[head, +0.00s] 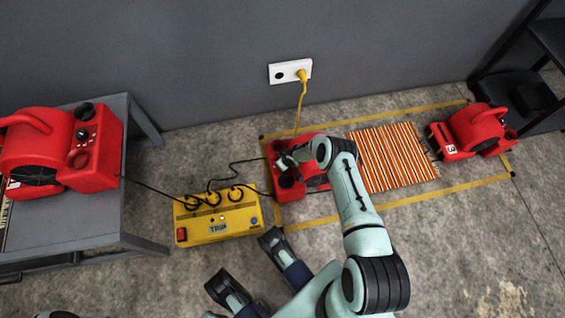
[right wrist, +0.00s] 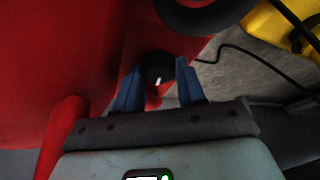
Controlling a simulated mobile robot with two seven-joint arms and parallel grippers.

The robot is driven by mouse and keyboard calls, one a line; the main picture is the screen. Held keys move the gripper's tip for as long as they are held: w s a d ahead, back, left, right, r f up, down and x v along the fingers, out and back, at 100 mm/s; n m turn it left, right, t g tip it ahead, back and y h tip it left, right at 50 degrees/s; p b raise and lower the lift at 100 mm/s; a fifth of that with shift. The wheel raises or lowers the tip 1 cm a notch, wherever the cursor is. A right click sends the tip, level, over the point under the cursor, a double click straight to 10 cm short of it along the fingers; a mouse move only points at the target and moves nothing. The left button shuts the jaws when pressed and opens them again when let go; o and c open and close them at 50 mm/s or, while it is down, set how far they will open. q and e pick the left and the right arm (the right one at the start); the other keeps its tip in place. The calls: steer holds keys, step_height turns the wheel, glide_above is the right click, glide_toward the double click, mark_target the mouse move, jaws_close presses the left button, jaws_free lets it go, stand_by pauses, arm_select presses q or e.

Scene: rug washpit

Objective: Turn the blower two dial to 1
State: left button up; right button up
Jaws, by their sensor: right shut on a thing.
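A red blower (head: 288,190) stands on the floor in the middle of the head view, partly covered by my right arm; its number is hidden. My right gripper (head: 284,162) is at its top left. In the right wrist view, its blue fingers (right wrist: 158,82) are shut on a small black dial (right wrist: 158,66) on the blower's red body (right wrist: 75,60). The dial has a white mark, toward the bottom of that picture; the scale is not readable. My left gripper (head: 250,266) is open and empty, low in the head view.
A yellow power box (head: 216,227) with black cables lies left of the blower. A striped rug (head: 392,158) lies right of it, then a red blower marked 3 (head: 474,133). Another red blower (head: 92,150) stands on a grey table (head: 75,216). A yellow cord (head: 299,108) runs to a wall socket.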

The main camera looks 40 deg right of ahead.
steer(key=shift+n, duration=0.3)
steer(key=o, duration=1)
arm_select(q)
steer(key=w+d+r+m+t+p, duration=0.1)
steer(key=w+d+r+t+p, duration=0.1)
steer(key=w+r+t+p, duration=0.2)
steer(key=w+r+p, duration=0.3)
steer(key=w+r, duration=0.3)
steer(key=w, duration=0.1)
steer(key=shift+d, duration=0.25)
arm_select(e)
steer(key=v, duration=1.3)
steer(key=shift+d+r, duration=0.15)
steer(key=shift+r, duration=0.05)
arm_select(q)
steer(key=shift+w, duration=0.1)
arm_select(e)
steer(key=shift+o, duration=0.2)
